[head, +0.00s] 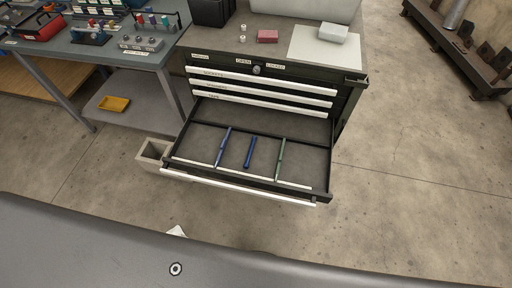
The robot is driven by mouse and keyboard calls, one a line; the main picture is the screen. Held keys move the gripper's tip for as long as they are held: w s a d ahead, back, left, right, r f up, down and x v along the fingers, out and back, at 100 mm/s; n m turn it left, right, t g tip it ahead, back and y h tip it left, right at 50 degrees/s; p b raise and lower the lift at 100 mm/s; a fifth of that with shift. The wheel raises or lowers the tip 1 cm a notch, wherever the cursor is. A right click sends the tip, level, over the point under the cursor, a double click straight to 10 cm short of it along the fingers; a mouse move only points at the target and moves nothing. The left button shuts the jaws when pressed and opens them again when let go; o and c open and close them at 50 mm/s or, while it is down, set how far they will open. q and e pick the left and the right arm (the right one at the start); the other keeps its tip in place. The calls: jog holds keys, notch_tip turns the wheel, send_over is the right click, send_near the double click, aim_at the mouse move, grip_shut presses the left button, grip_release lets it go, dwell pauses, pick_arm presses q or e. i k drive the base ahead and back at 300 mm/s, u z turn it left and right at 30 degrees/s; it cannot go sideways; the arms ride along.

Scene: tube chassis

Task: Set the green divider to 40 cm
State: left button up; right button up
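The green divider (281,160) stands in the right half of an open bottom drawer (325,185) in a dark cabinet. Its lower end meets a pale strip (258,180) along the drawer's front; any scale marks on it are too small to read. A purple-blue divider (223,147) stands in the left half. A shorter dark blue piece (249,152) lies between the two dividers, apart from both. Neither of my grippers is in view.
Three drawers with white handles (262,91) are shut above the open one. A small open bin (153,152) stands left of the drawer. A workbench (100,48) with tools is at the left.

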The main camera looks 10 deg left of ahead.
aim_at(284, 139)
jog(key=k, duration=0.5)
jog(key=u, duration=1.35)
jog(key=i, duration=0.9)
jog(key=z, duration=1.6)
